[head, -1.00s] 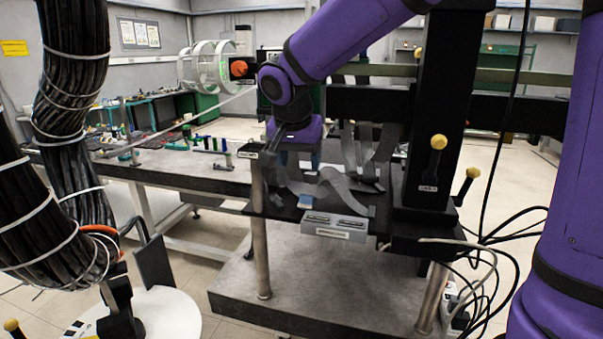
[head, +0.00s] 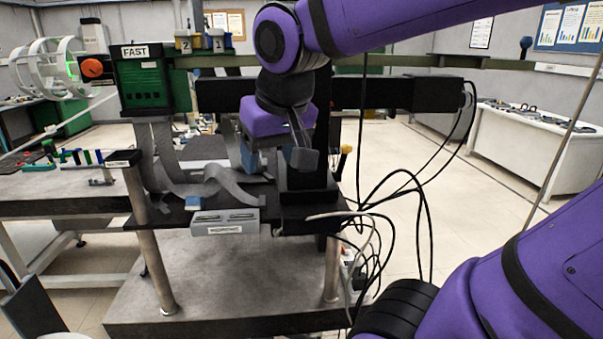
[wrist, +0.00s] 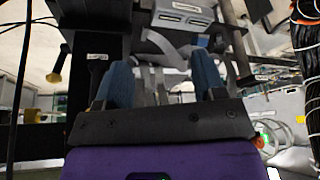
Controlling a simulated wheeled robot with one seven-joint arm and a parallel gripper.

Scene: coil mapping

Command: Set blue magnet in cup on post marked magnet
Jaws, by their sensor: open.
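A small blue block (head: 192,203), which looks like the blue magnet, sits on the black shelf (head: 175,222) behind a grey box in the head view. A metal post (head: 150,240) rises at the shelf's left corner, with a small label (head: 122,163) at its top too small to read surely. The cup there is not clearly seen. My gripper (head: 276,157) is open and empty, with blue-grey fingers, above the right part of the shelf beside the black column. In the wrist view my gripper (wrist: 164,82) points toward the shelf, with grey ribbons between and beyond its fingers.
A grey labelled box (head: 225,222) stands at the shelf's front edge. Grey ribbon cables (head: 215,180) hang and curl over the shelf. A green FAST unit (head: 143,80) hangs at left. Loose black cables (head: 415,215) hang at right.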

